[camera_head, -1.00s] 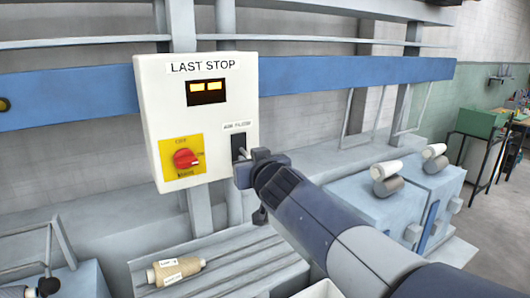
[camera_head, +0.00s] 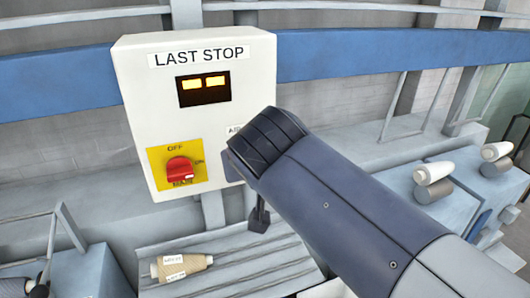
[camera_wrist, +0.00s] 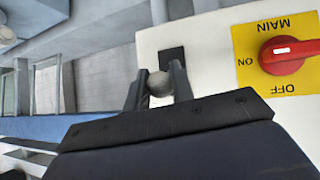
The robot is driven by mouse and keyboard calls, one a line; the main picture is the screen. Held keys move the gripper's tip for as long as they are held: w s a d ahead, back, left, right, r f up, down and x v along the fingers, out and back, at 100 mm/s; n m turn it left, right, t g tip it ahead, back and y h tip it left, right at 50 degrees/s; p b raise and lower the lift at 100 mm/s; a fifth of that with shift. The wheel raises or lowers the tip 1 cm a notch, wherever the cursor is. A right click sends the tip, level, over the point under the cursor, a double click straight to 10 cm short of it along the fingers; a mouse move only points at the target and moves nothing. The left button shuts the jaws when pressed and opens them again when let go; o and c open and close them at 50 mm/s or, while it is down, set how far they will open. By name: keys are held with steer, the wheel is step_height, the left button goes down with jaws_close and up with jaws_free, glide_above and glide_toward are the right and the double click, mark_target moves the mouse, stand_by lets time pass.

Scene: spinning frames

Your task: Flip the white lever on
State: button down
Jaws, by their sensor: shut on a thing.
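The white lever (camera_wrist: 158,90) shows in the wrist view as a pale rounded knob in front of a black plate (camera_wrist: 173,58) on the white control box. My gripper (camera_wrist: 160,72) has one dark finger on each side of the knob and is shut on it. The white box (camera_head: 130,120) reads LAST STOP above a display (camera_head: 203,88) with two lit yellow bars. I cannot tell the lever's exact tilt.
A red rotary switch (camera_head: 180,170) on a yellow plate sits left of my gripper on the same box; its handle lies towards ON. Below, a thread cone (camera_head: 181,267) lies on a slatted grey surface. Blue-grey machine units (camera_head: 440,205) stand at the right.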

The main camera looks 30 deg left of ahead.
steer(key=shift+r, duration=0.2)
stand_by(0.4)
steer(key=c, duration=1.3)
jaws_free()
steer(key=shift+o, duration=0.2)
steer(key=b+v, duration=0.2)
steer(key=v, duration=0.8)
steer(key=shift+r, duration=0.35)
